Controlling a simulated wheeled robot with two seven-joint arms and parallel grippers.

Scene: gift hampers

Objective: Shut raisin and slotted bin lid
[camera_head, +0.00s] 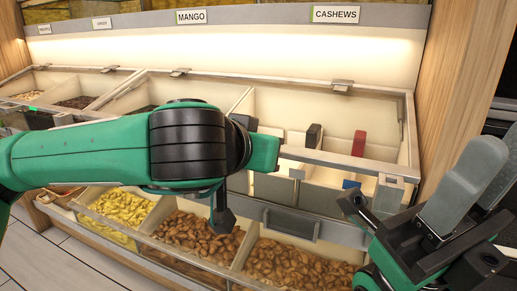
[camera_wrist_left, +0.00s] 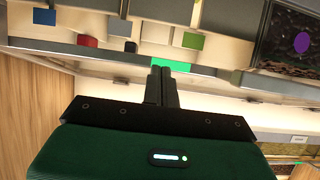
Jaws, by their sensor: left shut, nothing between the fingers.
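In the head view my left arm reaches across the bins from the left. In the left wrist view my left gripper (camera_wrist_left: 163,85) is shut and empty, in front of the bins. A divided bin (camera_head: 408,150) stands below the CASHEWS label, with narrow compartments and coloured tabs inside. Its top looks open. A bin of dark, raisin-like pieces (camera_head: 76,102) is at the far left, partly behind my arm. In the wrist view dark contents with a purple oval (camera_wrist_left: 302,42) show at right. My right gripper (camera_head: 487,165) looks open and empty at the lower right.
Lower bins hold yellow pieces (camera_head: 122,206) and brown nuts (camera_head: 300,262). A metal rail (camera_head: 345,160) crosses the divided bin's front. A wooden side panel (camera_head: 458,80) bounds the counter at right. Floor shows at lower left.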

